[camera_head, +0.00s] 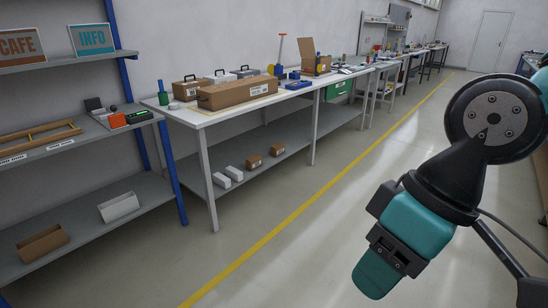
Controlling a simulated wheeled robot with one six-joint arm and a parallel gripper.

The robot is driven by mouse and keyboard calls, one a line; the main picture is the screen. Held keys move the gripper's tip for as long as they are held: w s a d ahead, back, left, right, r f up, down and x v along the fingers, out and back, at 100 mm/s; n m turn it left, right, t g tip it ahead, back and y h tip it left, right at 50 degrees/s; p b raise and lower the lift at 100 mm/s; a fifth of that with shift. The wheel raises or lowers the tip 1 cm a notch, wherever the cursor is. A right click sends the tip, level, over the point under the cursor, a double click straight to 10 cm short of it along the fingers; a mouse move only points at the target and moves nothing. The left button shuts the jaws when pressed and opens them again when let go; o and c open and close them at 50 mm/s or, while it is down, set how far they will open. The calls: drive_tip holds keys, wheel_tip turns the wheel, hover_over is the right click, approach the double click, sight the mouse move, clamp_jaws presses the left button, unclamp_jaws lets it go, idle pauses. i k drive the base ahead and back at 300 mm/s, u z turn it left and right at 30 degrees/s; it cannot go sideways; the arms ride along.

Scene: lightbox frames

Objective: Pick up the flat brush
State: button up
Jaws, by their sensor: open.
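I cannot make out a flat brush in the head view; the items on the benches are small and far off. My gripper (377,272) hangs over the aisle floor at the lower right, pointing down and left. It is open, and nothing shows in it. It is well apart from the benches and the shelf.
A long white workbench (216,112) along the wall holds a long cardboard box (237,93), cases and small tools. A grey shelf unit (85,135) with blue posts stands at the left. The aisle floor (330,215) beside the yellow line (262,243) is clear.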

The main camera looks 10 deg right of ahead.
sight(160, 83)
drive_tip(key=u, duration=0.65)
drive_tip(key=i, duration=0.8)
drive_tip(key=u, duration=0.9)
drive_tip(key=i, duration=0.85)
drive_tip(key=z, duration=0.4)
drive_tip(key=i, duration=1.15)
drive_tip(key=z, duration=0.75)
